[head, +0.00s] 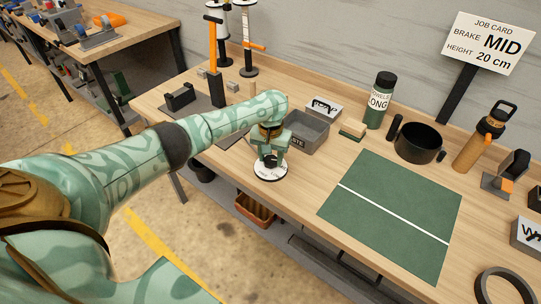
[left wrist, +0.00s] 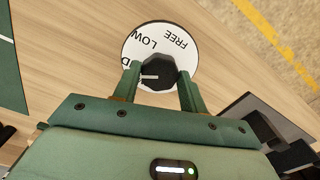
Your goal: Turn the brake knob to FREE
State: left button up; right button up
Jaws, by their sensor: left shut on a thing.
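The brake dial is a round white plate (head: 268,176) at the bench's front edge; it also shows in the left wrist view (left wrist: 181,55). There it reads FREE and LOW, with a partly hidden label ending in D at its left edge. The dark faceted brake knob (left wrist: 158,72) sits in its middle. A white mark on the knob points left, toward the D label and away from FREE. My left gripper (head: 270,153) is over the dial, its green fingers (left wrist: 158,85) on both sides of the knob and shut on it. My right gripper is not in view.
A grey bin (head: 307,135) stands just behind the dial. A green mat (head: 385,205) with a white line lies to the right. The job card (head: 487,43) reads BRAKE MID, HEIGHT 20 cm. A green bottle (head: 379,103) and black bowl (head: 418,143) stand farther back.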

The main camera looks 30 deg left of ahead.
pick_arm(q)
jog(key=shift+d+r+m+p, duration=0.1)
jog(key=shift+r+m+p, duration=0.2)
jog(key=shift+m+p, duration=1.15)
jog(key=shift+f+m+p, duration=0.2)
jog(key=shift+m+p, duration=0.25)
jog(key=shift+p, duration=0.5)
jog(key=shift+f+m, duration=0.1)
jog(key=shift+m, duration=0.8)
jog(key=m, duration=0.2)
jog(key=shift+m, duration=0.4)
jog(key=m, duration=1.5)
jog(key=shift+m, duration=0.3)
